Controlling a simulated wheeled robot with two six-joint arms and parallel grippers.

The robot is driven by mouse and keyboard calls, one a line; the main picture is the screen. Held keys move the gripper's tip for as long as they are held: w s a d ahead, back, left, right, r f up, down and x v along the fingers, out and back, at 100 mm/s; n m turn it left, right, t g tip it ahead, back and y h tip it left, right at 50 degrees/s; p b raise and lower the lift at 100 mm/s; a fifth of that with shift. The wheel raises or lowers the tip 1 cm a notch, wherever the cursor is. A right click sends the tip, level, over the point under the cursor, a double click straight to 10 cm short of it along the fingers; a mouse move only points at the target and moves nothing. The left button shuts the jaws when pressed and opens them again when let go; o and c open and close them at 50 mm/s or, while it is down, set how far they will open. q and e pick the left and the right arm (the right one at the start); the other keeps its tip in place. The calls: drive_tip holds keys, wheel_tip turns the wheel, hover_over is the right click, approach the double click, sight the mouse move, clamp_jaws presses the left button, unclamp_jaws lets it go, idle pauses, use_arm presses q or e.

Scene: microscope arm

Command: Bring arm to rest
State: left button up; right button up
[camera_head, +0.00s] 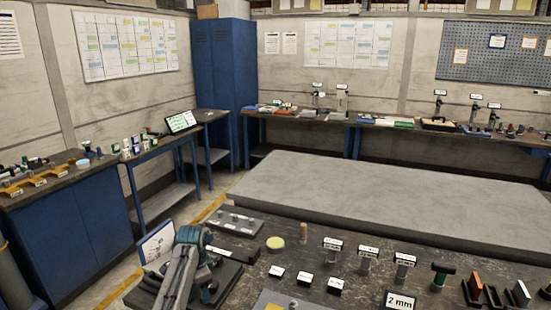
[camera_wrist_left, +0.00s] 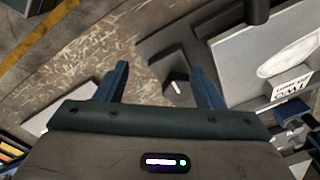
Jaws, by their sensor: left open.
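My left gripper shows in the left wrist view (camera_wrist_left: 161,82), its two blue fingers spread apart with nothing between them. In the head view my left arm rises from the bottom edge and its teal wrist (camera_head: 193,237) is over the near left of the bench. Beyond the fingers in the wrist view is a dark blocky fixture (camera_wrist_left: 176,82) with a small white mark. A dark cylinder (camera_wrist_left: 257,10) stands at the top edge. I cannot tell surely which part is the microscope arm; my arm hides much of this area in the head view. My right gripper is not seen.
A picture board (camera_head: 157,241) stands beside my left arm. A grey plate (camera_wrist_left: 280,45) with a white oval and label lies right in the wrist view.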

use_arm(q)
drive_tip(key=s+a+f+n, duration=0.1)
drive_tip(key=s+f+n, duration=0.15)
drive_tip(key=s, duration=0.45)
drive_tip(key=s+a+f+n+t, duration=0.1)
drive_tip(key=s+f, duration=0.3)
drive_tip(key=s, duration=0.3)
drive_tip(key=s+a+f+n, duration=0.1)
drive_tip(key=s+f+n, duration=0.1)
drive_tip(key=s+f, duration=0.35)
drive_tip(key=s+r+n+t, duration=0.1)
drive_tip(key=s+r, duration=0.2)
drive_tip(key=s, duration=0.6)
drive_tip(key=s+r+n, duration=0.2)
drive_tip(key=s+r, duration=0.1)
drive_tip(key=s, duration=0.6)
drive_tip(key=s+r+n+t, duration=0.1)
drive_tip(key=s+r, duration=0.3)
drive_tip(key=s, duration=0.5)
wheel_tip(320, 180, down, 34)
drive_tip(key=a+g+b, duration=0.1)
drive_tip(key=a+b, duration=0.1)
drive_tip(key=a, duration=0.1)
drive_tip(key=s+f+g+b, duration=0.1)
drive_tip(key=s+f, duration=1.7)
drive_tip(key=f, duration=0.1)
drive_tip(key=shift+s+a+f+n+y+b, duration=0.15)
drive_tip(key=shift+a+f+n+y+b, duration=0.2)
drive_tip(key=shift+a+n+b, duration=0.1)
